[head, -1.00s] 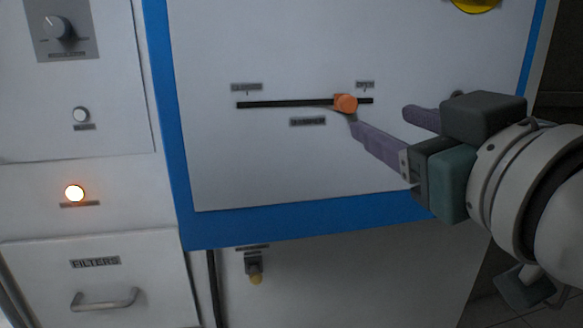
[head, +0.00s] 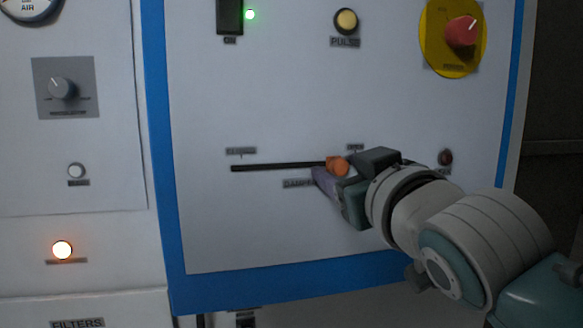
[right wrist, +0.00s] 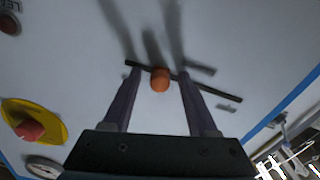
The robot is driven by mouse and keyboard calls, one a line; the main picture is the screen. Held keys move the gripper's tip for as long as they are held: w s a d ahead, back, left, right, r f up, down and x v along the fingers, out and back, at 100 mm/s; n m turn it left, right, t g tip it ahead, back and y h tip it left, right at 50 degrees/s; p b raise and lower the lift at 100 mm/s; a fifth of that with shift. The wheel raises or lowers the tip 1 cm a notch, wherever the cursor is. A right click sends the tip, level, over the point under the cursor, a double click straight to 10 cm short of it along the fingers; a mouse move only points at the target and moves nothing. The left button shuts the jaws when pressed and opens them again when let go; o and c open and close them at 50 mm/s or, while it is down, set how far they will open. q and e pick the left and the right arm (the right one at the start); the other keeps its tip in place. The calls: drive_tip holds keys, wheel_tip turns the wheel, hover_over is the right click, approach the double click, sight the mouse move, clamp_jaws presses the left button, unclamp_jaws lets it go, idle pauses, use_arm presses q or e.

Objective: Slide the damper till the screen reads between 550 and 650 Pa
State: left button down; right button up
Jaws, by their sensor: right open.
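The damper is an orange knob (head: 338,166) on a black horizontal slot (head: 275,167) in the white panel. It sits toward the right end, near the OPEN label; the CLOSED label is at the left. My right gripper (head: 331,174) is at the knob from the lower right, partly hiding the slot's right end. In the right wrist view the open fingers (right wrist: 159,74) stand either side of the knob (right wrist: 159,80), with a gap visible on both sides. My left gripper is not in view. No pressure screen with a reading shows.
Above the slot are a green light (head: 250,14), a yellow PULSE button (head: 346,20) and a red knob on a yellow plate (head: 433,58). A grey dial (head: 61,88) and a lit orange lamp (head: 62,250) are at the left. The panel left of the knob is clear.

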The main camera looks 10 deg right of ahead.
drive_tip(key=shift+c, duration=0.2)
clamp_jaws()
idle(1.1)
